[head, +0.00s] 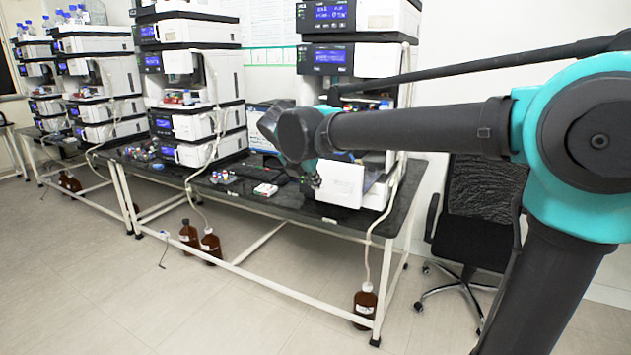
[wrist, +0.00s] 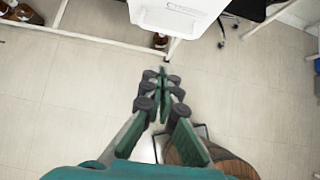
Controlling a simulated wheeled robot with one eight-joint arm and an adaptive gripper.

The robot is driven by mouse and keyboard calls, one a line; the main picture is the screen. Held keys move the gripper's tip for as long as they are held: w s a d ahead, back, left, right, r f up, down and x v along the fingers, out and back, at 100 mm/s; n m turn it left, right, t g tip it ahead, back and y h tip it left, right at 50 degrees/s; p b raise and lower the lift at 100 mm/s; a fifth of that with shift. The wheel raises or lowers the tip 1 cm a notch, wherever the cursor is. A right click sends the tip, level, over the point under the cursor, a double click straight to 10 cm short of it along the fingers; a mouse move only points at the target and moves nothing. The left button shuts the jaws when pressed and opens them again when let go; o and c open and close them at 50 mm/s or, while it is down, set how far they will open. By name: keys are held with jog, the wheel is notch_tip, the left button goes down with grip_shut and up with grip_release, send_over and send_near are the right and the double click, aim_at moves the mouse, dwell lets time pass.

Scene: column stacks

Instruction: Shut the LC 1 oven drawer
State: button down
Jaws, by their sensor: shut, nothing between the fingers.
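A white drawer front (head: 340,183) stands out from the bottom of the nearest stack (head: 372,52), past the table's front side. I take it for the LC 1 oven drawer, but no LC 1 label is readable. The drawer also shows in the wrist view (wrist: 178,18) at the top. My gripper (wrist: 162,75) is shut and empty there, its fingertips pointing toward the drawer with a gap of floor between. In the head view my gripper (head: 315,180) is small, dark and partly hidden by my arm, close to the drawer front's left edge.
The dark table (head: 300,205) on a white frame carries several similar stacks to the left. Small vials (head: 222,178) and a red-white box (head: 265,190) lie on it. Brown bottles (head: 366,300) stand below. A black chair (head: 478,215) is at the right.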

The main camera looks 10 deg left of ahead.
aim_at(325, 191)
jog(key=x, duration=0.3)
jog(key=w+x, duration=0.1)
jog(key=x, duration=0.1)
jog(key=r+x, duration=0.1)
jog(key=x, duration=0.2)
jog(key=shift+w+d+f, duration=0.15)
jog(key=shift+w+d, duration=0.15)
jog(key=shift+w+d+f, duration=0.1)
jog(key=shift+w+d, duration=0.1)
jog(key=shift+w, duration=0.35)
jog(key=shift+w, duration=0.1)
jog(key=w+d, duration=0.3)
jog(key=w, duration=0.7)
jog(key=w+d, duration=0.4)
jog(key=w, duration=0.6)
jog(key=w+d, duration=0.4)
jog(key=w, duration=0.7)
jog(key=shift+d, duration=0.2)
